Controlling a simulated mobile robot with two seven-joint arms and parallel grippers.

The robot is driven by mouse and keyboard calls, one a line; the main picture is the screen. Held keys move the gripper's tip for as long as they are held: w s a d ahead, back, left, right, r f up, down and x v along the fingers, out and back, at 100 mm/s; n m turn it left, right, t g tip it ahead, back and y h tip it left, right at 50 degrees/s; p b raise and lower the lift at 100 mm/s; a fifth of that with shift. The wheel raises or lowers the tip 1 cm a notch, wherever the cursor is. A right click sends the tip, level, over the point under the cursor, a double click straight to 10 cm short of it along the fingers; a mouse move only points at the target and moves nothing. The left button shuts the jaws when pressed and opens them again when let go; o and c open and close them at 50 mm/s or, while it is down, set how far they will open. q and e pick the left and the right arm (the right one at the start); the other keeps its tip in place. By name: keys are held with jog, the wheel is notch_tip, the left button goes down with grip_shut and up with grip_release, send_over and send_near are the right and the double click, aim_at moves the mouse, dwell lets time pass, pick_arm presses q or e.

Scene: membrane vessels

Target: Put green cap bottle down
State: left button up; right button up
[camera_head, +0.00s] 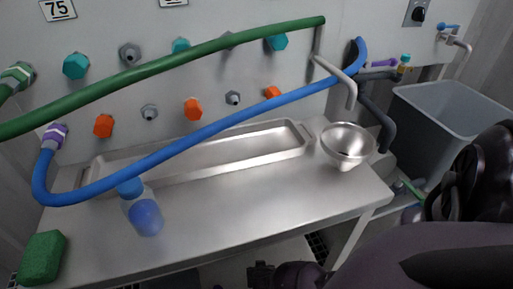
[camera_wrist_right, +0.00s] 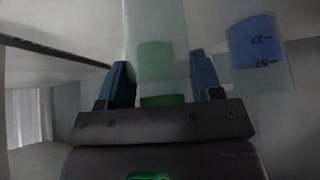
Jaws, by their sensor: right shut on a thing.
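The green cap bottle (camera_wrist_right: 160,55) is translucent with a green band and a green cap at its lower end in the right wrist view. My right gripper (camera_wrist_right: 163,82) has its two blue fingers on either side of this bottle and is shut on it. The green cap bottle is not visible in the head view. A blue cap bottle (camera_head: 143,212) stands on the steel table (camera_head: 230,205) at front left. A translucent bottle with a blue marked band (camera_wrist_right: 257,42) shows to the right of the held bottle in the right wrist view. My left gripper is not in view.
A green sponge (camera_head: 42,257) lies at the table's left corner. A shallow steel tray (camera_head: 200,160) and a steel bowl (camera_head: 348,146) are at the back. Blue (camera_head: 200,137) and green (camera_head: 170,70) hoses arch across. A grey bin (camera_head: 450,115) stands at right. The table's front middle is clear.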

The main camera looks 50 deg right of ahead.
jog(key=shift+s+f, duration=0.35)
jog(key=shift+f, duration=0.55)
jog(key=shift+w, duration=0.15)
jog(key=shift+w+r, duration=0.1)
jog(key=shift+w, duration=0.1)
jog(key=shift+b, duration=0.3)
jog(key=shift+s+f, duration=0.1)
jog(key=shift+f, duration=0.1)
jog(key=o, duration=0.9)
